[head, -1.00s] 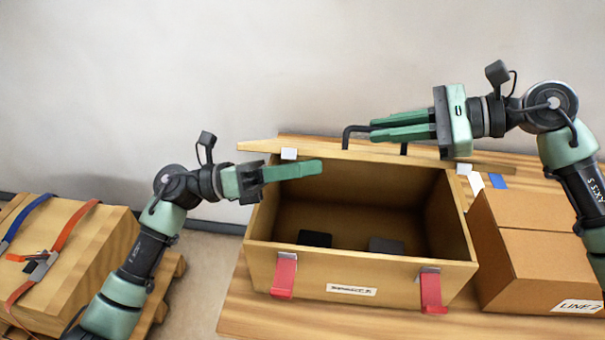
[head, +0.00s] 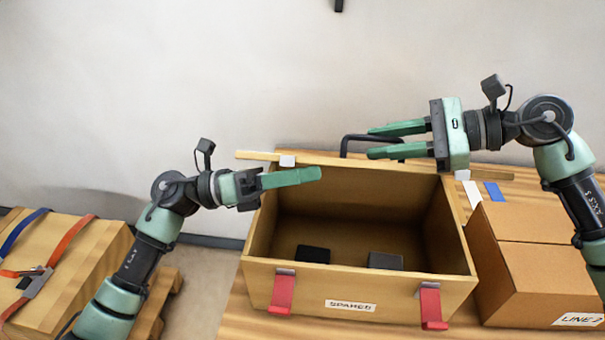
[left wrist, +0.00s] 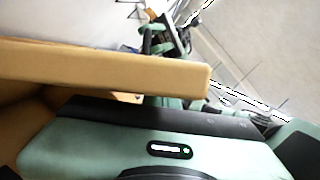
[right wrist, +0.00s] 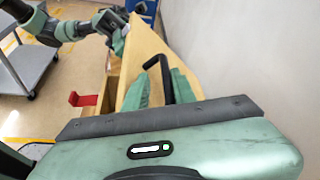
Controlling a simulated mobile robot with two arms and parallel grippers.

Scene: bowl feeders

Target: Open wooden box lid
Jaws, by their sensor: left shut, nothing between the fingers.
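The wooden box (head: 270,270) stands open on a wooden table, with two dark blocks (head: 313,254) (head: 386,261) inside. Its lid (head: 255,156) is swung back behind the rear edge and shows nearly edge-on; it also shows in the right wrist view (right wrist: 145,50). The lid's black handle (head: 346,142) stands at the back. My right gripper (head: 370,142) is open, its fingers apart beside the handle; in the right wrist view the handle (right wrist: 164,72) lies between them. My left gripper (head: 318,174) is shut and empty over the box's left rear part.
Two red latches (head: 282,292) (head: 431,306) hang on the box front. A cardboard box (head: 530,260) stands close on the right. A strapped wooden crate (head: 75,265) is at the left, across a floor gap. A wall stands behind.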

